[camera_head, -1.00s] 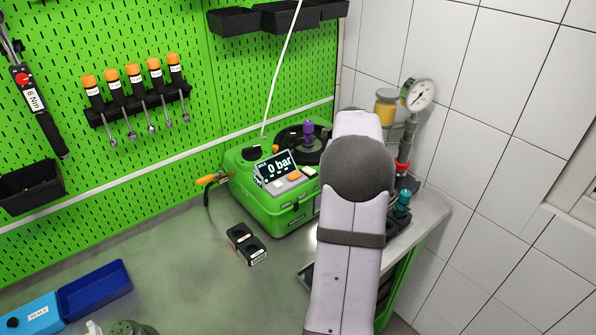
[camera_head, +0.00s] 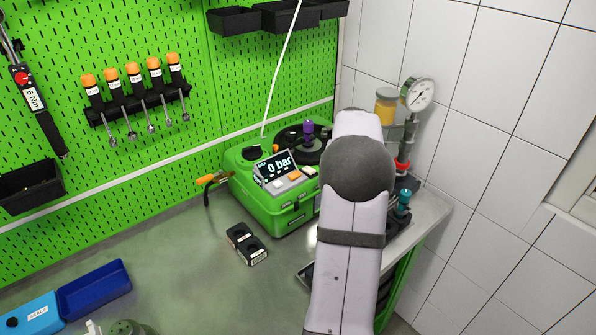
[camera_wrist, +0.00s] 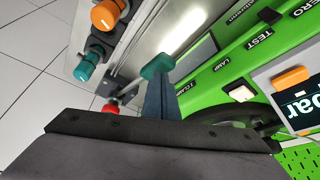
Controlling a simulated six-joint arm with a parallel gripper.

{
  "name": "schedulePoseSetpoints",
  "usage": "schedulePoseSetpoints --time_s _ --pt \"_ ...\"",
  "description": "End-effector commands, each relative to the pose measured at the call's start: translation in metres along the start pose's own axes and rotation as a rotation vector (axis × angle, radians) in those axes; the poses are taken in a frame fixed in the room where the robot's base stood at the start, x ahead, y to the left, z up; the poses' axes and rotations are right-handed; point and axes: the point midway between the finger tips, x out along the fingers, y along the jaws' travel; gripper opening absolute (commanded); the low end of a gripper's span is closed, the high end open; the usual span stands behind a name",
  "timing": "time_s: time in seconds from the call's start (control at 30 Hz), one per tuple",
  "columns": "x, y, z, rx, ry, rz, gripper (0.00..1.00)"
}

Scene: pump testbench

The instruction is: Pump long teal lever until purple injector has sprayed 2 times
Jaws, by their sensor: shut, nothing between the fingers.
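The purple injector (camera_head: 309,131) stands upright on the dark round part of the green tester in the head view. The long teal lever's grip (camera_wrist: 158,66) shows in the wrist view, with a thin grey rod running left from it. My gripper (camera_wrist: 161,90) is shut and empty, its fingertips right at the teal grip; whether they touch it I cannot tell. In the head view my arm hides the gripper and the lever. The display (camera_head: 278,166) reads 0 bar. No spray is visible.
A hand pump with a round gauge (camera_head: 419,94), an amber reservoir (camera_head: 386,106) and a red collar (camera_head: 402,166) stands at the right by the tiled wall. A teal injector (camera_head: 403,200) and an orange-topped one (camera_wrist: 107,14) stand near the lever.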

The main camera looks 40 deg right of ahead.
Motion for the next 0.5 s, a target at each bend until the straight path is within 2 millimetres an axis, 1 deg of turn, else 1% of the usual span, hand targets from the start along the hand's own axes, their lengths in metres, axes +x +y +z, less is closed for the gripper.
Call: schedulePoseSetpoints --time_s 0.5 --pt "0.024 -0.001 0.013 0.0 -0.001 0.0 0.0"
